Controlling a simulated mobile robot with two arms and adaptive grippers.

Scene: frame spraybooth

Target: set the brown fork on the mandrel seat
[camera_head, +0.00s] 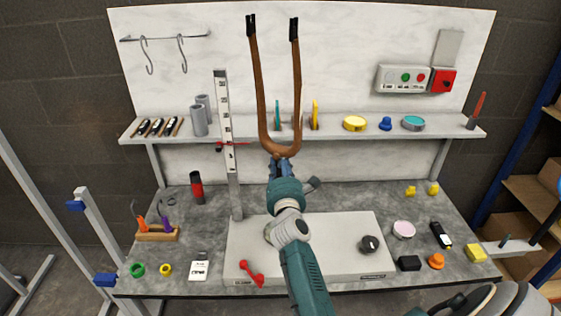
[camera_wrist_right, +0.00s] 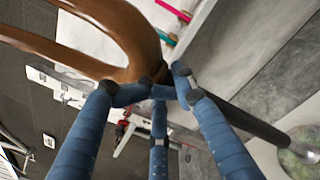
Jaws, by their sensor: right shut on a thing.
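The brown fork (camera_head: 297,95) is upright in the head view, its two legs pointing up with black tips and its crown low. My right gripper (camera_head: 280,168) is shut on it just below the crown. In the right wrist view the blue fingers close around the base of the brown fork (camera_wrist_right: 120,35). A dark tube (camera_wrist_right: 245,118) runs from the fingers toward a round, greenish-grey base (camera_wrist_right: 303,143). I cannot tell whether the tube belongs to the fork or the base, nor identify the mandrel seat for sure; my arm hides much there. My left gripper is not in view.
A shelf (camera_head: 345,127) with cans and discs runs behind the fork. A height gauge (camera_head: 226,140) stands left of it. On the light board (camera_head: 330,235) are a red handle (camera_head: 251,273) and a black knob (camera_head: 369,244). Small items lie at both bench sides.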

